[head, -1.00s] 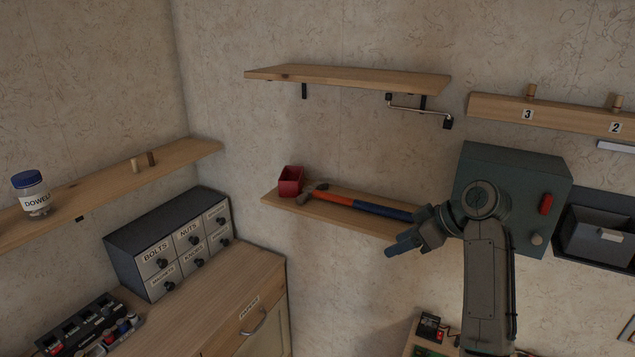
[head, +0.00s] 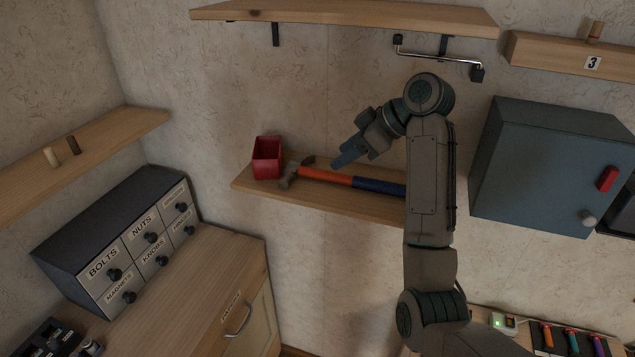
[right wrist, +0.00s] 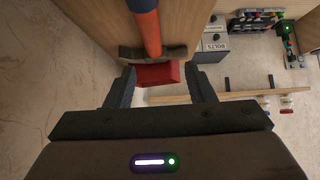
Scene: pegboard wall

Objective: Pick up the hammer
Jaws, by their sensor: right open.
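The hammer (head: 327,177) lies on a wooden shelf (head: 250,187) on the wall, its metal head to the left and its orange and blue handle running right. My right arm hides the handle's far end. My right gripper (head: 343,162) is open and empty, just above and in front of the handle in the head view. In the right wrist view the hammer (right wrist: 148,30) shows beyond the open fingers (right wrist: 163,84), its orange handle and dark head apart from them. My left gripper is not in view.
A red bin (head: 267,158) stands left of the hammer head on the same shelf. An upper shelf (head: 345,17) with a metal bracket hangs above. A blue-grey box (head: 545,165) is mounted to the right. A drawer cabinet (head: 130,245) stands lower left.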

